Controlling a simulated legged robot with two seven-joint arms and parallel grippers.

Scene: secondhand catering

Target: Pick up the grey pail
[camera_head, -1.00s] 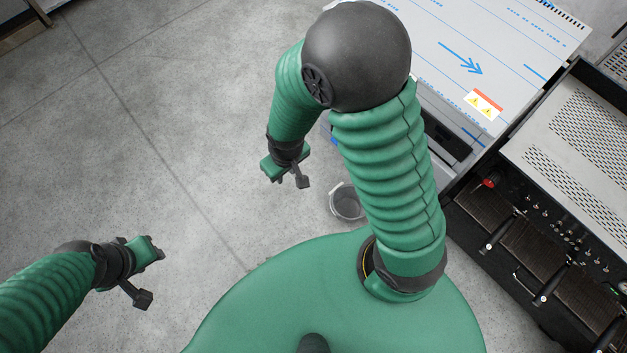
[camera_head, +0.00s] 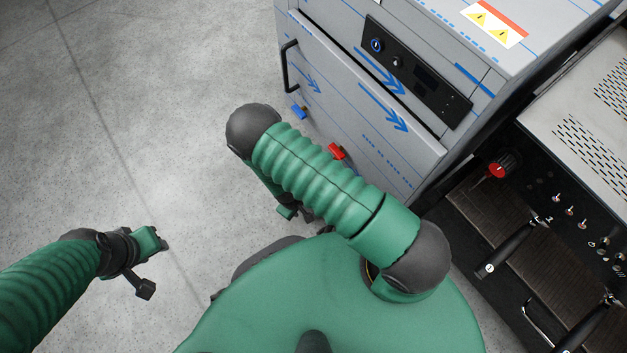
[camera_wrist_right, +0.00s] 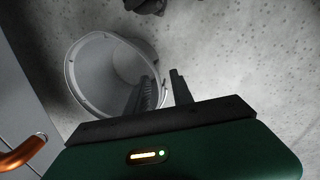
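The grey pail (camera_wrist_right: 88,78) shows in the right wrist view, its round open mouth turned toward the camera. It is hidden in the head view, where my right arm covers that spot. My right gripper (camera_wrist_right: 163,88) is open, with a gap between its two fingers. In the right wrist view one finger overlaps the pail's mouth and the other lies just outside the rim. Whether either finger touches the pail I cannot tell. In the head view my right gripper is mostly hidden under the arm. My left gripper (camera_head: 155,265) is open and empty above the floor at the left.
A grey cabinet (camera_head: 330,85) with blue arrows and a black handle stands close beyond my right arm. A dark machine (camera_head: 480,215) with levers and a red knob stands at the right. An orange curved part (camera_wrist_right: 22,153) shows near the pail. The floor at left is clear.

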